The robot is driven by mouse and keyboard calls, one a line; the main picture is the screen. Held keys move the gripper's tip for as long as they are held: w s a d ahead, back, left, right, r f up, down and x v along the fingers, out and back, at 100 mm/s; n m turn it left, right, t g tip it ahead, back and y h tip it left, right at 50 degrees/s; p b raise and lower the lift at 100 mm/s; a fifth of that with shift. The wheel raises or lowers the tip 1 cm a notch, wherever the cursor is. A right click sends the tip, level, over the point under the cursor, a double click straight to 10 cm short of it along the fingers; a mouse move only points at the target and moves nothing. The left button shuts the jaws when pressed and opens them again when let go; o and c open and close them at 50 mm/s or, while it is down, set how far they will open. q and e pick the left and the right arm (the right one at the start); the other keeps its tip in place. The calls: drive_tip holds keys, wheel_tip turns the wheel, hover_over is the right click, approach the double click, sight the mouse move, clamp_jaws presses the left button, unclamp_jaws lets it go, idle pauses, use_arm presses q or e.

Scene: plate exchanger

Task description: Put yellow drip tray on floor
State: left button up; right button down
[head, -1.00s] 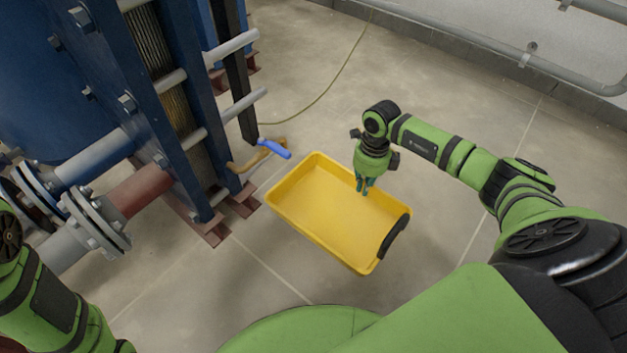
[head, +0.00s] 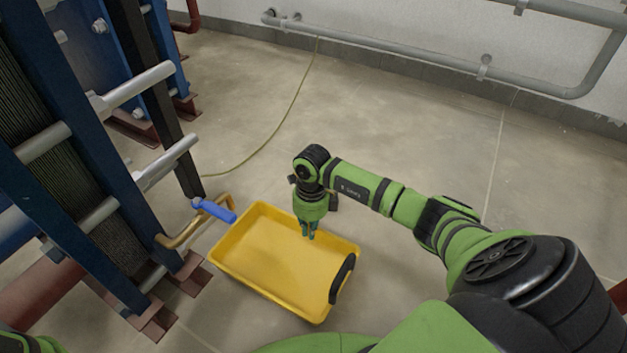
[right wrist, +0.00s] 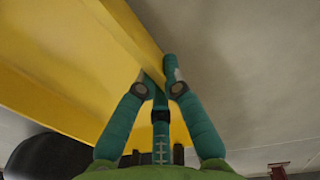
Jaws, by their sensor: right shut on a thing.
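The yellow drip tray (head: 262,262) is a shallow rectangular pan with a black handle (head: 342,279) on its right end. It shows right of the plate exchanger in the head view, its open side up. My right gripper (head: 308,236) is at the tray's far long side. In the right wrist view the gripper's teal fingers (right wrist: 160,82) are shut on the rim of the yellow tray (right wrist: 95,62). The tray's underside is hidden in the head view, and I cannot tell whether it touches the floor. My left gripper is out of view.
The blue plate exchanger (head: 130,150) with grey rods stands at left. A blue-handled lever (head: 213,210) on a brass-coloured pipe juts close to the tray's left corner. A thin yellowish cable (head: 272,130) lies on the floor. Floor (head: 420,130) is clear toward the wall pipe (head: 400,62).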

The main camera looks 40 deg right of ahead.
drive_tip(key=shift+f, duration=0.1)
drive_tip(key=shift+f, duration=0.15)
drive_tip(key=c, duration=1.4)
unclamp_jaws()
